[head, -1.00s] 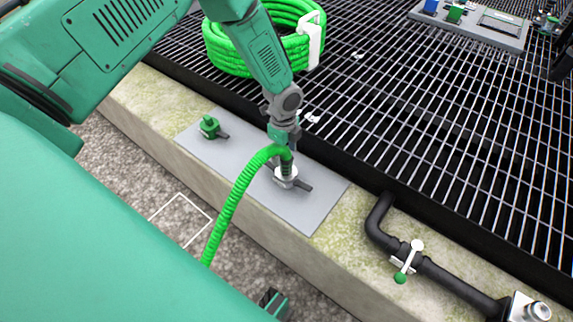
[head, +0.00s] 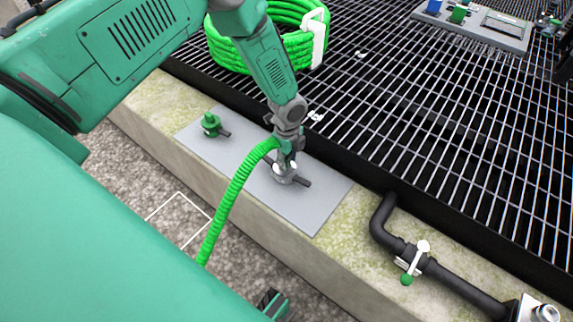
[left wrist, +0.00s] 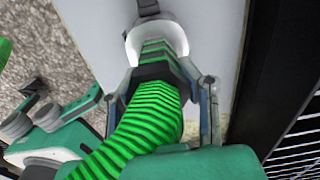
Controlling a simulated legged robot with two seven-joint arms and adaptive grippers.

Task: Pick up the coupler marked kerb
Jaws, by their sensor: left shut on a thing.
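The coupler (left wrist: 152,72) is a dark piece at the end of a ribbed green hose (head: 235,195). It stands over a white collar (left wrist: 170,38) on the grey plate (head: 315,205) on the kerb. No marking on it is readable. My left gripper (head: 285,166) points down and is shut on the coupler, with a finger on each side in the left wrist view (left wrist: 165,88). The fingers hide much of it in the head view. A dark and green part at the bottom of the head view may be my right gripper; its jaws are unclear.
A green-capped fitting (head: 211,124) stands on the same plate, up and left. A black pipe (head: 455,282) with a white, green-tipped valve lever (head: 416,260) runs along the kerb at right. A coiled green hose (head: 230,50) lies on the dark grating (head: 420,120) behind.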

